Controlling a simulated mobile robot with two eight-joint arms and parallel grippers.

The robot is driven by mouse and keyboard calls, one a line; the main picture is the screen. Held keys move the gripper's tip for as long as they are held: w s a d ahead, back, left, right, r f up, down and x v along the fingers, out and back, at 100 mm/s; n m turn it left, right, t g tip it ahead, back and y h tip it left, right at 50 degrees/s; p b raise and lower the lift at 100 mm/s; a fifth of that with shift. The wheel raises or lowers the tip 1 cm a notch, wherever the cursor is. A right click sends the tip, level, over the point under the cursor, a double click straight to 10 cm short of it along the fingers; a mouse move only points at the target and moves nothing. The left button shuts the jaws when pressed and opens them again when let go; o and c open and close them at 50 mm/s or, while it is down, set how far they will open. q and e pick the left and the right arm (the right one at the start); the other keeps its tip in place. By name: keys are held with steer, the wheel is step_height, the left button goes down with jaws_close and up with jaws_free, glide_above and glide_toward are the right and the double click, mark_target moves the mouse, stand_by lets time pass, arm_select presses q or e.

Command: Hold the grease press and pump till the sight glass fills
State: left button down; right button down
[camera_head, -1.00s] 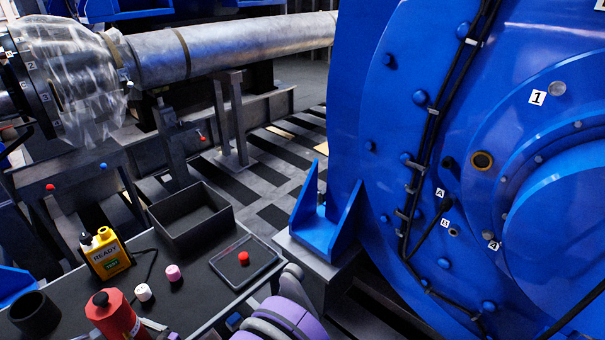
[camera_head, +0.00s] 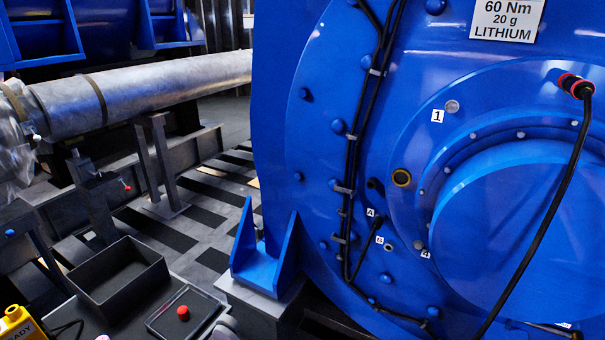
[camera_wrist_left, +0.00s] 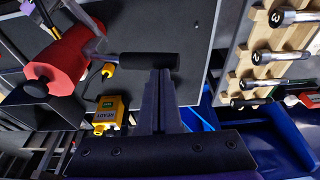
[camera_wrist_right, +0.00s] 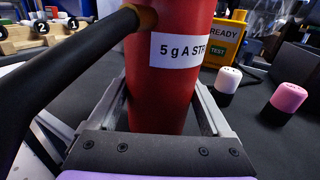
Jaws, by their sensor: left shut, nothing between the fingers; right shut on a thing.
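The red grease press (camera_wrist_right: 168,85), labelled "5 g A STR…", stands between the fingers of my right gripper (camera_wrist_right: 165,115), which is shut on it. Its black lever (camera_wrist_right: 75,65) reaches out to the left. In the left wrist view the press (camera_wrist_left: 62,50) is at the upper left, with a black grip (camera_wrist_left: 148,60) to its right. My left gripper (camera_wrist_left: 160,78) is shut and empty, its tips by that grip; contact is unclear.
A yellow READY tester (camera_wrist_right: 224,42), a white-topped piece (camera_wrist_right: 228,80) and a pink-topped piece (camera_wrist_right: 288,98) stand near the press. A black open bin (camera_head: 118,280) and a tray with a red button (camera_head: 183,313) are beside the motor. A black cable ends in a red-ringed connector (camera_head: 575,86).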

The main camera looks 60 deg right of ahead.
arm_select(q)
steer(key=shift+s+x, duration=0.2)
steer(key=shift+x, duration=0.6)
steer(key=shift+s+x, duration=0.2)
steer(key=shift+x, duration=0.6)
steer(key=shift+w+v, duration=0.25)
steer(key=shift+v, duration=0.8)
steer(key=shift+w+v, duration=0.25)
steer(key=shift+v, duration=0.85)
steer(key=shift+s+x, duration=0.25)
steer(key=shift+x, duration=0.85)
steer(key=shift+s+x, duration=0.25)
steer(key=shift+x, duration=0.8)
steer(key=shift+w+v, duration=0.25)
steer(key=shift+v, duration=0.8)
steer(key=shift+w+v, duration=0.25)
steer(key=shift+v, duration=0.85)
steer(key=shift+r, duration=0.2)
steer(key=shift+w+v, duration=0.2)
steer(key=shift+v, duration=0.6)
steer(key=shift+w+v, duration=0.2)
steer(key=shift+v, duration=0.55)
steer(key=shift+w+v, duration=0.15)
steer(key=shift+v, duration=0.65)
steer(key=shift+r, duration=0.15)
arm_select(e)
jaws_free()
